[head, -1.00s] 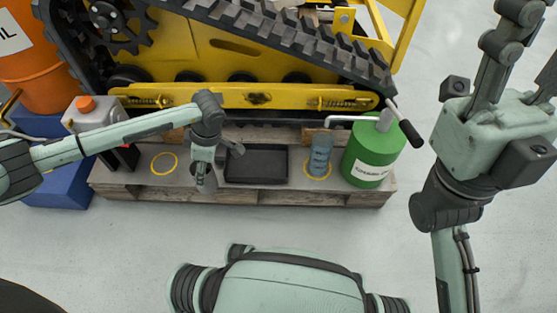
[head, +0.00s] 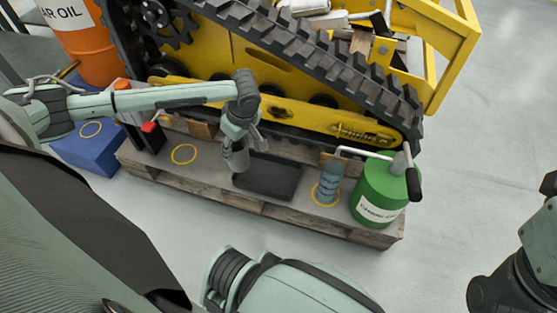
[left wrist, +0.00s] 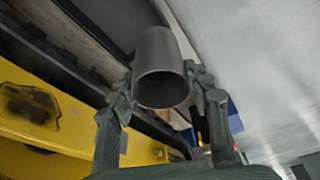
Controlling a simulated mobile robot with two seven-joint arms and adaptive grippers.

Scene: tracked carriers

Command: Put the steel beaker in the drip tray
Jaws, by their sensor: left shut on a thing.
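The grey steel beaker (head: 238,160) is in my left gripper (head: 241,146), which is shut on it. In the left wrist view the beaker (left wrist: 158,55) sits between the two fingers, its open mouth facing the camera. In the head view the beaker is at the left end of the black drip tray (head: 275,180), overlapping its edge in the picture. I cannot tell whether its base touches the tray. The tray looks empty where it shows. My right gripper (head: 549,185) is mostly cut off at the right edge; its fingers are out of view.
The tray lies on a wooden pallet (head: 210,185) before a yellow tracked machine (head: 260,65). A blue-grey ribbed bottle (head: 327,183) stands in a yellow ring right of the tray, beside a green can (head: 380,187). An empty yellow ring (head: 184,153) is to the left.

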